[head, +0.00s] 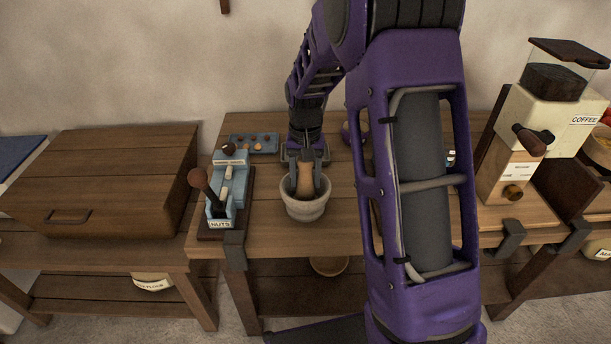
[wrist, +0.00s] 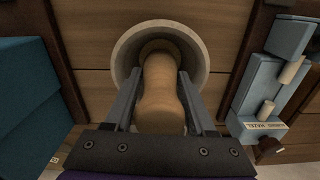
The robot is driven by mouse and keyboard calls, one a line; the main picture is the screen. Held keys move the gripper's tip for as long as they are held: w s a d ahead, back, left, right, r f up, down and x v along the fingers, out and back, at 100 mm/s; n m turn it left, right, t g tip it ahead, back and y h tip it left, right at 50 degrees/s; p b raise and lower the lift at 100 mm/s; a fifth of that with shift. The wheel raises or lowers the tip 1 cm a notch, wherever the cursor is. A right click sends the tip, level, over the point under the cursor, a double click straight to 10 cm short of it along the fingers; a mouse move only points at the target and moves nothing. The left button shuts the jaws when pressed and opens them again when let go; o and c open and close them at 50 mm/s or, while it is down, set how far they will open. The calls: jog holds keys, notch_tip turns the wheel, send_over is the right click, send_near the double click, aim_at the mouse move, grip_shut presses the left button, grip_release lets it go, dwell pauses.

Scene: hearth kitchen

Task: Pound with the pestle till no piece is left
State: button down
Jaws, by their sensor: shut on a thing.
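The pestle (head: 305,178) is a light wooden tool standing about upright in the stone mortar (head: 303,211). My gripper (head: 305,186) is shut on the pestle above the bowl. In the wrist view the pestle (wrist: 160,90) runs between the two fingers (wrist: 158,102) down into the pale round mortar (wrist: 203,62). The pestle's foot hides most of the mortar's floor, and I cannot see any pieces inside. I cannot tell whether the pestle touches the bottom.
The nut mill (head: 224,190) labelled NUTS stands close left of the mortar. A blue tray (head: 262,136) with small round things lies behind. A wooden box (head: 105,180) is further left; a coffee grinder (head: 545,110) stands right. Bare tabletop (head: 265,225) shows left of the mortar.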

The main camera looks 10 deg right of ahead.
aim_at(305, 164)
jog(key=shift+r+p, duration=1.7)
jog(key=shift+r, duration=0.6)
jog(key=shift+f, duration=0.1)
jog(key=shift+f+b, duration=0.55)
jog(key=shift+f, duration=0.2)
jog(key=shift+f+b, duration=1)
jog(key=shift+f, duration=0.55)
jog(key=shift+r+p, duration=1.7)
jog(key=shift+r, duration=0.65)
jog(key=shift+f, duration=0.15)
jog(key=shift+f+b, duration=0.45)
jog(key=shift+f, duration=0.15)
